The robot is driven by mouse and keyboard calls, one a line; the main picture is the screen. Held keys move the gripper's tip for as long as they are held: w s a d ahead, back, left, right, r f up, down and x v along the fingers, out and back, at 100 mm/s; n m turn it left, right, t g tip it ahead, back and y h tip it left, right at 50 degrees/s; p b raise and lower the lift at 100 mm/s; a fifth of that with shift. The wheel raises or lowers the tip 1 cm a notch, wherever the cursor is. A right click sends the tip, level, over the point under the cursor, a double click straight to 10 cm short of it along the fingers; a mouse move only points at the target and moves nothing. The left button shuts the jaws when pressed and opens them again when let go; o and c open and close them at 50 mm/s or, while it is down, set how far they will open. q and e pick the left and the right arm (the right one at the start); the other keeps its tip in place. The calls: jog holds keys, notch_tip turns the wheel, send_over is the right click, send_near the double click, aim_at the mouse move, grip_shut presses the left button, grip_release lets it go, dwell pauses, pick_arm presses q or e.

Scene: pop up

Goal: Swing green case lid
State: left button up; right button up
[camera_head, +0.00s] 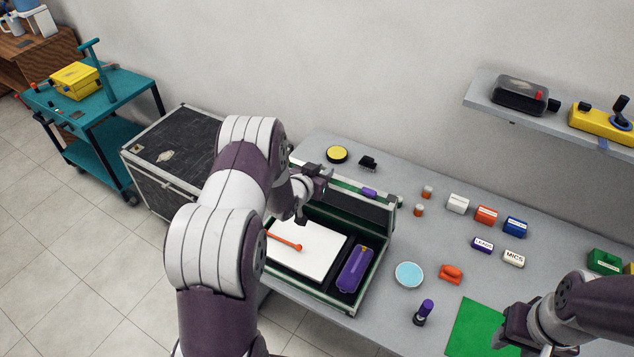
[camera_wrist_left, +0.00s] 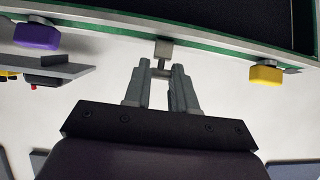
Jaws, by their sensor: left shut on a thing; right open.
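The green case (camera_head: 366,287) stands open on the grey table, with its lid (camera_head: 352,212) raised along the back side. It holds a white board with an orange stick on it and a purple case (camera_head: 355,269). My left gripper (camera_head: 325,172) is at the top edge of the lid. In the left wrist view, its fingers (camera_wrist_left: 161,70) are shut on a small metal tab (camera_wrist_left: 163,50) on the green lid rim (camera_wrist_left: 110,36). A purple latch (camera_wrist_left: 37,36) and a yellow latch (camera_wrist_left: 265,75) flank the tab. My right gripper (camera_head: 508,335) is open and empty at lower right; its fingertips are partly hidden.
A light blue disc (camera_head: 409,274), an orange piece (camera_head: 451,273), a purple-topped item (camera_head: 424,312) and a green mat (camera_head: 478,330) lie right of the case. Small labelled blocks (camera_head: 486,215) stand farther back. A wall shelf (camera_head: 484,91) overhangs at right. A black trunk (camera_head: 165,155) stands left.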

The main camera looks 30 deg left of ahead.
pick_arm(q)
jog(key=s+f, duration=0.2)
jog(key=s, duration=0.3)
jog(key=shift+s+f, duration=0.2)
jog(key=shift+s, duration=0.2)
jog(key=shift+a, duration=0.1)
jog(key=s+f+b, duration=0.3)
jog(key=s+f, duration=0.2)
jog(key=s, duration=0.2)
jog(key=shift+s+a+f+b, duration=0.15)
jog(key=shift+s+f+b, duration=0.05)
jog(key=shift+s+b, duration=0.15)
dwell(0.5)
